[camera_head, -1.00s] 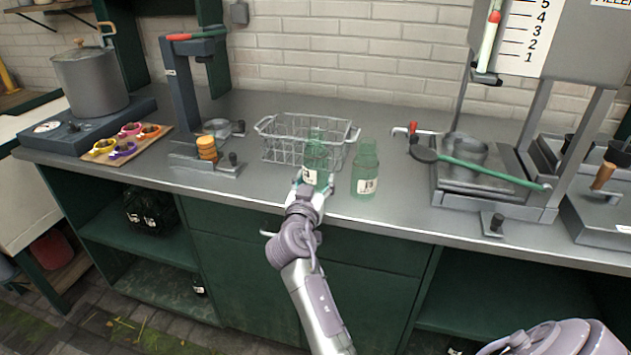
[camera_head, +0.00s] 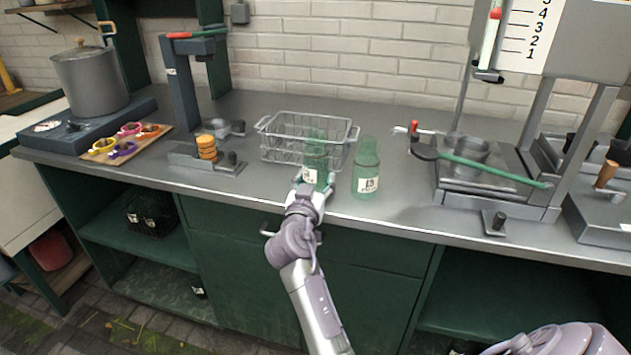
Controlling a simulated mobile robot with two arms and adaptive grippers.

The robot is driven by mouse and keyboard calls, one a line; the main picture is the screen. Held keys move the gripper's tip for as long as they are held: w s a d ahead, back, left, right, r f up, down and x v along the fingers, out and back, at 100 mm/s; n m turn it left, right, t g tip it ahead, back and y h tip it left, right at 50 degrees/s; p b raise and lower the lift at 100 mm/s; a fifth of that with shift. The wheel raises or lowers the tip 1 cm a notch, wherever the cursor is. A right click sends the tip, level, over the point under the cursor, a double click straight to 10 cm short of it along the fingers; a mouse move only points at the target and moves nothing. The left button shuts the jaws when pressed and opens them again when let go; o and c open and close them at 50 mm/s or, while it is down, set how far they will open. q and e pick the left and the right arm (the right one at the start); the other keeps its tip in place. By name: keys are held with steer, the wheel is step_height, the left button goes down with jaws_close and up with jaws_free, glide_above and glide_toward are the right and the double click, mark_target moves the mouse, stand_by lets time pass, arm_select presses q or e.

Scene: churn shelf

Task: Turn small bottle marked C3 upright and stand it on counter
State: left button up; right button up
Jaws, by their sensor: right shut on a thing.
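My right gripper (camera_head: 312,188) is shut on a small green bottle (camera_head: 316,157) with a white label. The bottle is upright, at the counter's front edge and before the wire basket. Its base is hidden by the gripper, so I cannot tell whether it touches the counter (camera_head: 400,208). A second green bottle (camera_head: 366,167) stands upright just to the right, with a white label. The marks on both labels are too small to read surely, so I cannot tell which is C3. My left gripper is not in view.
A wire basket (camera_head: 290,152) stands behind the held bottle. A dark press (camera_head: 188,95) and a board with coloured rings (camera_head: 125,142) are to the left. A metal stand with a green-handled lever (camera_head: 495,172) is to the right.

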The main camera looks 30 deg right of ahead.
steer(key=o, duration=1.2)
steer(key=shift+f, duration=0.15)
steer(key=shift+o, duration=0.2)
steer(key=shift+f, duration=0.1)
steer(key=shift+c, duration=1.4)
steer(key=o, duration=0.4)
steer(key=shift+f, duration=0.1)
